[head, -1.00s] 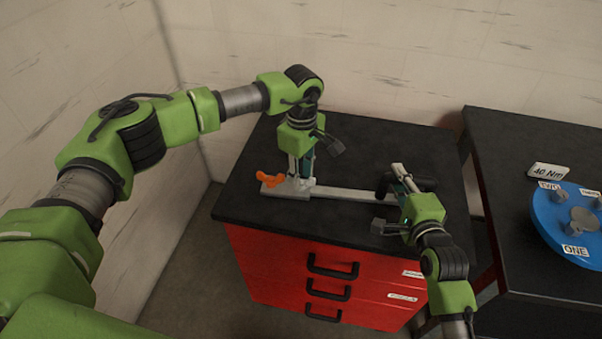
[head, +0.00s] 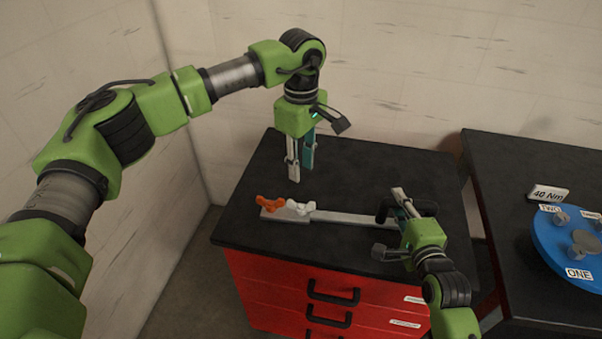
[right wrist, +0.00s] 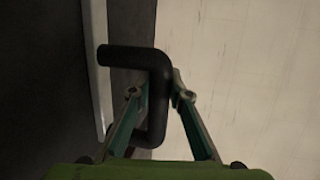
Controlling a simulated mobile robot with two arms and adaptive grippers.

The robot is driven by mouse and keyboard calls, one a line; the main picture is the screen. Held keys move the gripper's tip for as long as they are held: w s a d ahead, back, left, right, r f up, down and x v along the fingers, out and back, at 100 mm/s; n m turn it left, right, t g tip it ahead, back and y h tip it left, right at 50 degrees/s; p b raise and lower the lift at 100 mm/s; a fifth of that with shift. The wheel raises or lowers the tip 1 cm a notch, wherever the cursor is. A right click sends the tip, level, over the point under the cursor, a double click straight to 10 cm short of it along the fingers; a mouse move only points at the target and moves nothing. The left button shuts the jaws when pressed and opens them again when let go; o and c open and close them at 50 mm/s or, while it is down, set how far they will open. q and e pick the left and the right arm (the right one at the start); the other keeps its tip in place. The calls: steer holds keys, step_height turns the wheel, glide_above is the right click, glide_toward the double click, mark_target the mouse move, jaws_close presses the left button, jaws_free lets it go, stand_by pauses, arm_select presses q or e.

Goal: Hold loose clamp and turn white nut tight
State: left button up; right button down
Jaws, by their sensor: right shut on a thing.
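The white nut (head: 300,207), a winged knob, sits near the left end of a flat pale bar (head: 350,218) on the black cabinet top. An orange winged nut (head: 270,203) sits just left of it. My left gripper (head: 300,175) is above and behind the white nut, clear of it, pointing down, its fingers apart and empty. My right gripper (head: 402,203) is at the bar's right end, shut on a black clamp handle (head: 428,208). The right wrist view shows this black C-shaped handle (right wrist: 157,95) between the fingers. The clamp's label is not visible.
The cabinet (head: 290,160) has red drawers (head: 270,285) with black handles. Walls stand behind and left. The cabinet top behind the bar is clear.

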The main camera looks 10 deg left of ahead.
steer(key=shift+f, duration=0.2)
steer(key=c, duration=1.8)
jaws_free()
steer(key=shift+r, duration=0.1)
